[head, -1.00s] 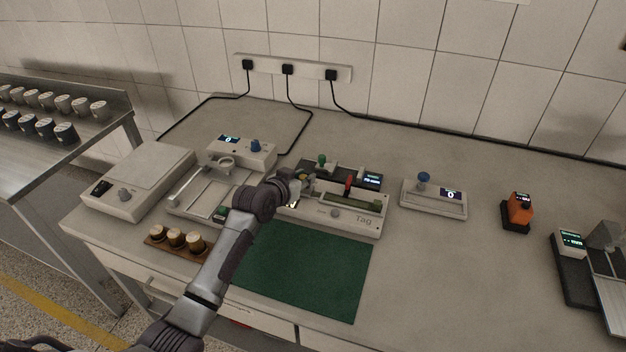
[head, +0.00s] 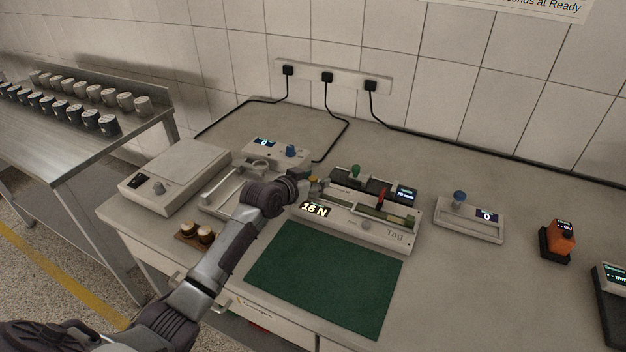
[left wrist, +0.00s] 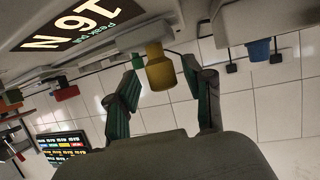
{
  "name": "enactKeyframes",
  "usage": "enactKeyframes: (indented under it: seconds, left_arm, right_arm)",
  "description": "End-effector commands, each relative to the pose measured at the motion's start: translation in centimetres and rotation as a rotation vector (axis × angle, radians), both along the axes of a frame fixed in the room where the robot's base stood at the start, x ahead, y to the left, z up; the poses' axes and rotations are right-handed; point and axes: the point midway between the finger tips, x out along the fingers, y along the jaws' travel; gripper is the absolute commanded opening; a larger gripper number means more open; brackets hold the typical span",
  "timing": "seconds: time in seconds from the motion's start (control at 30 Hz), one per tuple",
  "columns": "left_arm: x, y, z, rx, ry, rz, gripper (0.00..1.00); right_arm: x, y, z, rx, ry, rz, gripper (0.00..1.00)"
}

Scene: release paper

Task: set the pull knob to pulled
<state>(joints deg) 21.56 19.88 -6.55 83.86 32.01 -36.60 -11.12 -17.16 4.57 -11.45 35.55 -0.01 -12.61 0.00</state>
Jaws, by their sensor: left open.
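A yellow knob (left wrist: 158,66) sticks out from the left end of the white tester (head: 352,222) marked "Tag"; I take it to be the pull knob. It shows small in the head view (head: 314,187). My left gripper (head: 307,184) is at this end of the tester, its arm reaching in from the lower left. In the left wrist view its two green-padded fingers (left wrist: 161,76) are spread, with the knob between their tips and gaps on both sides. The tester's display (head: 315,210) reads 16 N. My right gripper is not in view.
A black device with a green knob (head: 356,172) stands behind the tester. A green mat (head: 325,275) lies clear in front.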

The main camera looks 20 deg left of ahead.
Motion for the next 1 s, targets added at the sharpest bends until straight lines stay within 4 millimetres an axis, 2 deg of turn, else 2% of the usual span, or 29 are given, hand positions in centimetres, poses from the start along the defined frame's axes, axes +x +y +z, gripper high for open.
enactKeyframes:
  seconds: [0.13,0.23,0.5,0.7,1.0]
  left_arm:
    - [-0.5,0.1,0.1,0.000,0.000,0.000,0.52]
    - [-1.7,0.3,0.6,0.001,0.001,-0.001,0.52]
    - [-7.0,1.4,2.8,0.004,0.000,-0.002,0.52]
    - [-9.9,2.0,4.0,0.001,0.001,0.001,0.52]
    - [-10.9,2.2,4.6,0.000,0.000,0.001,0.52]
  right_arm:
    - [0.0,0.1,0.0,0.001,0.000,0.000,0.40]
    - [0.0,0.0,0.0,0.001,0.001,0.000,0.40]
    - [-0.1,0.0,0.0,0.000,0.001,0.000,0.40]
    - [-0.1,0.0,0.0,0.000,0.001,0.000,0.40]
    - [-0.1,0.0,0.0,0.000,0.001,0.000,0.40]
